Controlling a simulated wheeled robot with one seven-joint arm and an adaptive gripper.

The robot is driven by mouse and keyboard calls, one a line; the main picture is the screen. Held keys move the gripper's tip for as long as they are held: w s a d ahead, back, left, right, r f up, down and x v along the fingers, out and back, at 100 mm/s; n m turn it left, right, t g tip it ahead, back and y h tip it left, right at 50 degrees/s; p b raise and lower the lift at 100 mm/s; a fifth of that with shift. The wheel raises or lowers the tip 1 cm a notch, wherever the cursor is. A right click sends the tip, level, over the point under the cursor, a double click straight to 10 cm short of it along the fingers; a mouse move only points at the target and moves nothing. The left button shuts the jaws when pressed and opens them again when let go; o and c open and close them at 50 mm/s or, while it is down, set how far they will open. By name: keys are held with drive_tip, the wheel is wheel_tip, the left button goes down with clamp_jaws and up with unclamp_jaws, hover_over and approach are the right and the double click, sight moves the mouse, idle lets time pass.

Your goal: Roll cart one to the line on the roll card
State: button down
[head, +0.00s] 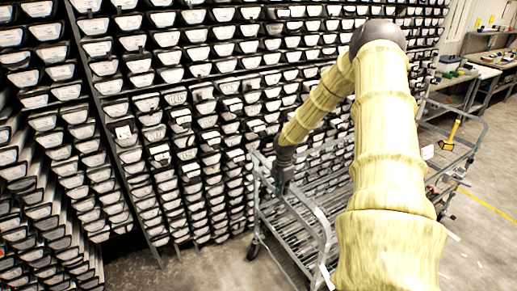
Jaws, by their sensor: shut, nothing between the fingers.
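A grey metal cart (297,207) with slatted shelves and tubular end frames stands at centre right, in front of the rack. My arm crosses over it and hides its middle, so I cannot tell whether the railing on the right (470,120) belongs to the same cart. My gripper (281,186) points down at the cart's left end, close to the tubular frame. It is shut and empty; whether it touches the frame is unclear. A white card (427,152) shows right of my arm; its text is unreadable. A yellow floor line (490,205) lies at the right.
A tall rack of several rows of labelled core liners (130,110) fills the left and back. A yellow tool-like object (452,133) is at the cart's right side. Benches with small items (485,68) stand at the back right. Bare concrete floor (475,250) shows at the lower right.

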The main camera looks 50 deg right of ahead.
wheel_tip(320, 180, up, 6)
drive_tip(key=shift+f, duration=0.2)
idle(0.4)
drive_tip(key=shift+f, duration=0.1)
idle(0.4)
drive_tip(key=a+f+m+b, duration=0.25)
drive_tip(key=a+f, duration=0.45)
drive_tip(key=a, duration=0.4)
drive_tip(key=s+a+f+m+b, duration=0.1)
drive_tip(key=a+f+m+b, duration=0.15)
drive_tip(key=a+f, duration=0.65)
drive_tip(key=a+f+m+b, duration=0.2)
drive_tip(key=a+f+b, duration=0.3)
drive_tip(key=a, duration=0.7)
drive_tip(key=s+a+f+m+b, duration=0.2)
drive_tip(key=s+a+f, duration=0.6)
drive_tip(key=s, duration=0.4)
drive_tip(key=s+a+f+m+b, duration=0.3)
drive_tip(key=s+a+f+m, duration=0.2)
drive_tip(key=s+a+f, duration=0.3)
drive_tip(key=s+a, duration=0.3)
drive_tip(key=shift+s+f+m, duration=0.25)
drive_tip(key=shift+s+m, duration=0.05)
drive_tip(key=shift+s, duration=0.1)
